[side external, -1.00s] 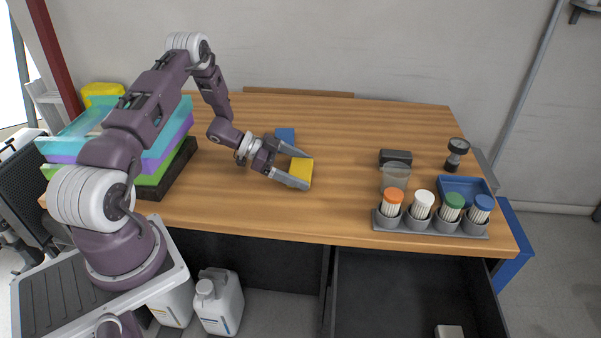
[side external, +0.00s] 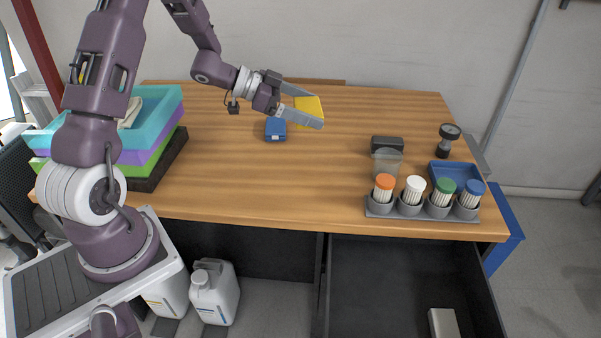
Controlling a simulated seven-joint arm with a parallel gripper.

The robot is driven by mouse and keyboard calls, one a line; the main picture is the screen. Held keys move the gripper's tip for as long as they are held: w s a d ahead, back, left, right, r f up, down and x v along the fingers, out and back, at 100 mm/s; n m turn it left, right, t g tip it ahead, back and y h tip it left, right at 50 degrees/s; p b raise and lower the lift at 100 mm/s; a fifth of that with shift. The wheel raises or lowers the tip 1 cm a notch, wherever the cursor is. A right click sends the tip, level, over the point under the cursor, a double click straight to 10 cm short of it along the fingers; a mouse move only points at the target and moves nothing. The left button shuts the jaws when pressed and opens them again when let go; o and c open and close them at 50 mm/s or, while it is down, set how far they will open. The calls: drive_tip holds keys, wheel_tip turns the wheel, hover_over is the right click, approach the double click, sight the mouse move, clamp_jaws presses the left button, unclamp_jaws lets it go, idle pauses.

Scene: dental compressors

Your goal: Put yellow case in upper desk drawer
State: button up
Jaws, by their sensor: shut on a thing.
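The yellow case (side external: 309,106) is held between the fingers of my gripper (side external: 304,104), which is shut on it. It appears raised above the wooden desk, toward the back middle. The near finger covers part of the case. The desk drawer (side external: 402,285) at the front right is pulled open, with a dark interior. A white object (side external: 444,323) lies inside it near the bottom of the picture.
A blue case (side external: 275,129) lies on the desk just below my gripper. A rack (side external: 422,211) with several colour-capped bottles stands at the desk's front right edge, near the drawer. A clear cup (side external: 387,162), black box (side external: 388,145) and blue tray (side external: 456,177) are behind it. Stacked trays (side external: 160,108) stand at left.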

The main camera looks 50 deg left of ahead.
drive_tip(key=s+d+r+n+t+y, duration=0.2)
drive_tip(key=s+d+r+n+y, duration=0.2)
drive_tip(key=s+d+r, duration=0.25)
drive_tip(key=shift+n+y, duration=0.5)
drive_tip(key=shift+n, duration=0.1)
drive_tip(key=w+a+f, duration=0.1)
drive_tip(key=a, duration=0.1)
drive_tip(key=w+a+f, duration=0.1)
drive_tip(key=a+f, duration=0.1)
drive_tip(key=w+a+f, duration=0.1)
drive_tip(key=a, duration=0.1)
drive_tip(key=shift+w+f, duration=0.4)
drive_tip(key=n+y, duration=0.2)
hover_over(283, 157)
wheel_tip(283, 157, down, 8)
wheel_tip(283, 157, down, 10)
drive_tip(key=shift+d+f, duration=0.1)
drive_tip(key=shift+f, duration=0.2)
